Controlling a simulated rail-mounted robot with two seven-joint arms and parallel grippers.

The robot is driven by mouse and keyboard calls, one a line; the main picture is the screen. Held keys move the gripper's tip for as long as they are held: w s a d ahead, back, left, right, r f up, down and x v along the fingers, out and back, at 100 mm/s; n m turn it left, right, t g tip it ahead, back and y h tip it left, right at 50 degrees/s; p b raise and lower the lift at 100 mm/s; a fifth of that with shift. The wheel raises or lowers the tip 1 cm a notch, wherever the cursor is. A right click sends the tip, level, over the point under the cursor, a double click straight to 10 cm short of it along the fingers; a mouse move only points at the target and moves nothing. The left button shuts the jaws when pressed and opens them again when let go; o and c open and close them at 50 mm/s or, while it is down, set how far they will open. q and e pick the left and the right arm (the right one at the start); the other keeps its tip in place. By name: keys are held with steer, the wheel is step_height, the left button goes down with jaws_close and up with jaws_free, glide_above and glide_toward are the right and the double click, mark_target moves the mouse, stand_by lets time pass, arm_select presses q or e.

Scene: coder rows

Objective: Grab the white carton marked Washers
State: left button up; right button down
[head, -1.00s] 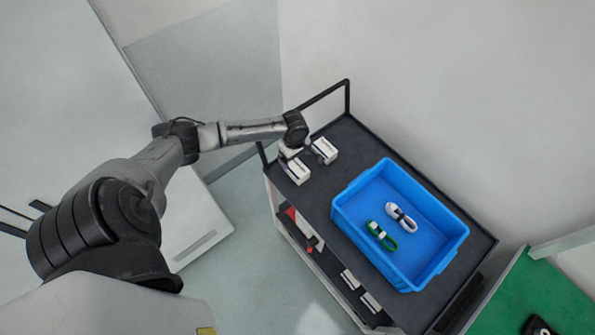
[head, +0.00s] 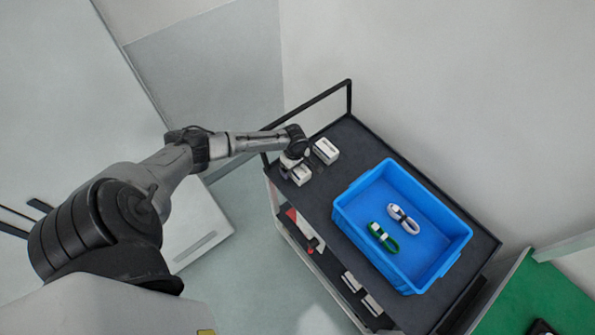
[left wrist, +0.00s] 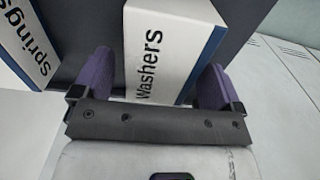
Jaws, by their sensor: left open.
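The white carton marked Washers (left wrist: 172,28) has a blue edge band. In the left wrist view it stands between the two purple fingers of my left gripper (left wrist: 158,80), which is open, with a finger on each side. Whether the fingers touch it I cannot tell. In the head view, this carton (head: 301,177) is at the left end of the cart's top, partly covered by my left gripper (head: 288,166). A second white carton marked Springs (left wrist: 28,42) is beside it, and also shows in the head view (head: 326,150). My right gripper is not in view.
The dark cart top (head: 335,180) has a rail (head: 310,103) at its left end. A blue bin (head: 352,226) holds a green cable coil (head: 382,238) and a white one (head: 403,219). Lower shelves hold several small boxes. Bare top lies between cartons and bin.

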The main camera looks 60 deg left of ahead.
arm_select(q)
steer(key=c, duration=1.1)
steer(key=shift+r, duration=0.15)
